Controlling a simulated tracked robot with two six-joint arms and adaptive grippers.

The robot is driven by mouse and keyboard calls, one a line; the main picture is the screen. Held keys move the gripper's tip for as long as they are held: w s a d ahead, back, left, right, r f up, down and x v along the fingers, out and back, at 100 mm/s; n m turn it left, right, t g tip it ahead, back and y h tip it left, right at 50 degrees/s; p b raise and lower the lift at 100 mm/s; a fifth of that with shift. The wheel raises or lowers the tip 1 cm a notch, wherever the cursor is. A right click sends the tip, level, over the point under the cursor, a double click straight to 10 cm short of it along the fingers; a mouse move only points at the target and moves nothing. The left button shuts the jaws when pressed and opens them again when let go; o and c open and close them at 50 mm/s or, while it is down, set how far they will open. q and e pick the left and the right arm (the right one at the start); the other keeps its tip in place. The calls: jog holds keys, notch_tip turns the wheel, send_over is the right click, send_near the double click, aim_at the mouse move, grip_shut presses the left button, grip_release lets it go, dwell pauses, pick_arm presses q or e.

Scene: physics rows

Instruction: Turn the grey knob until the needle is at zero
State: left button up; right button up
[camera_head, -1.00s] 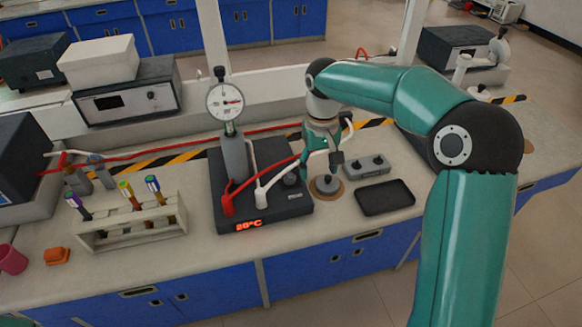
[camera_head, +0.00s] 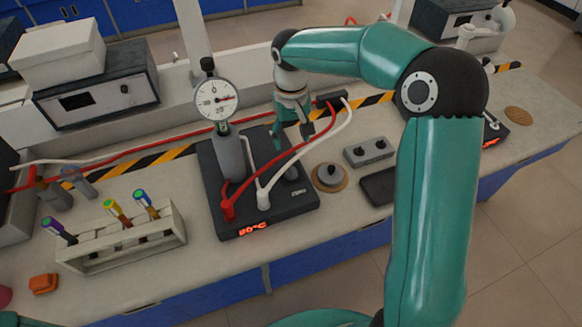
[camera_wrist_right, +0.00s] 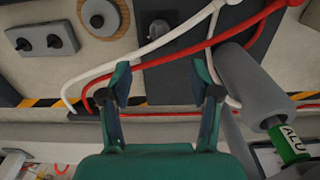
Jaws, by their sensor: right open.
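The dial gauge (camera_head: 217,99) stands upright on a grey post on the dark base plate (camera_head: 218,226). Its red needle points to the right; the scale marks are too small to read. In the right wrist view a dark grey knob (camera_wrist_right: 158,30) sits on the plate, beyond the fingertips and between their lines. In the head view I cannot make it out clearly near the hoses. My right gripper (camera_head: 291,142) is over the rear right of the plate, fingers apart and empty. It also shows open in the right wrist view (camera_wrist_right: 161,68). My left gripper is out of view.
A red hose (camera_head: 296,152) and a white hose (camera_head: 318,143) arch close to my right gripper. Right of the plate are a round grey piece (camera_head: 330,176) on a cork disc, a two-knob box (camera_head: 368,152) and a black tray (camera_head: 378,187). A tube rack (camera_head: 125,245) stands left.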

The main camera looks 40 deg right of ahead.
aim_at(293, 168)
notch_tip(293, 168, down, 13)
jog(key=shift+f+p, duration=0.2)
jog(key=shift+p, duration=0.6)
jog(key=c, duration=1.1)
jog(key=shift+c, duration=0.2)
jog(key=shift+d+n, duration=0.1)
jog(key=shift+n, duration=0.2)
jog(key=shift+n+b, duration=0.6)
jog(key=shift+n, duration=0.3)
jog(key=n, duration=0.2)
jog(key=shift+d+n+b, duration=0.1)
jog(key=shift+n+b, duration=0.2)
jog(key=shift+b, duration=0.05)
jog(key=n, duration=0.5)
jog(key=shift+w+d+n+b, duration=0.1)
jog(key=shift+d+n+b, duration=0.05)
jog(key=shift+n+b, duration=0.2)
